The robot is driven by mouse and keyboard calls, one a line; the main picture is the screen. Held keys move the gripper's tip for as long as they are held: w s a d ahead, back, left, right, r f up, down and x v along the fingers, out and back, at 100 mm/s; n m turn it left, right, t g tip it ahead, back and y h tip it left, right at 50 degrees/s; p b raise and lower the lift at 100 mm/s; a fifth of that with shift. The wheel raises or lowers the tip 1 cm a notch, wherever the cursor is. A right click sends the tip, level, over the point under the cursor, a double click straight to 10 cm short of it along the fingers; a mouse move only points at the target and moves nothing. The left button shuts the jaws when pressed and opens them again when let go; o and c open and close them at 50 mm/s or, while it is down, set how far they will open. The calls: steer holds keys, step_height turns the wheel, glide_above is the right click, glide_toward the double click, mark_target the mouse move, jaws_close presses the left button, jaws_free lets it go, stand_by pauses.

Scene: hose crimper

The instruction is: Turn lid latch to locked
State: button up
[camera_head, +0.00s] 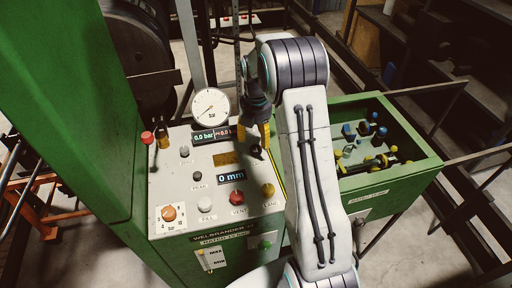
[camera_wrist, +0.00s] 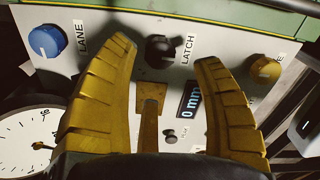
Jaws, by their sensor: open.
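The black latch knob (camera_wrist: 160,51) is on the pale control panel beside the word LATCH in the wrist view. My gripper (camera_wrist: 167,54) is open, with one yellow finger on each side of the knob. I see a gap between the knob and each finger; how far the tips are above the panel is unclear. In the head view my gripper (camera_head: 254,138) points down at the panel's right part, by a dark knob (camera_head: 256,152) that it partly covers. I cannot read a locked or unlocked mark.
A blue knob (camera_wrist: 47,40) labelled LANE and a yellow knob (camera_wrist: 265,68) flank the latch. A 0 mm display (camera_head: 231,177), a pressure gauge (camera_head: 210,106) and an orange dial (camera_head: 169,213) are on the panel. A green box (camera_head: 415,174) with fittings stands right.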

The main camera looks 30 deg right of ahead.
mark_target(256, 148)
steer(key=shift+f+p, duration=0.45)
steer(key=shift+f, duration=2.35)
steer(key=c, duration=1.2)
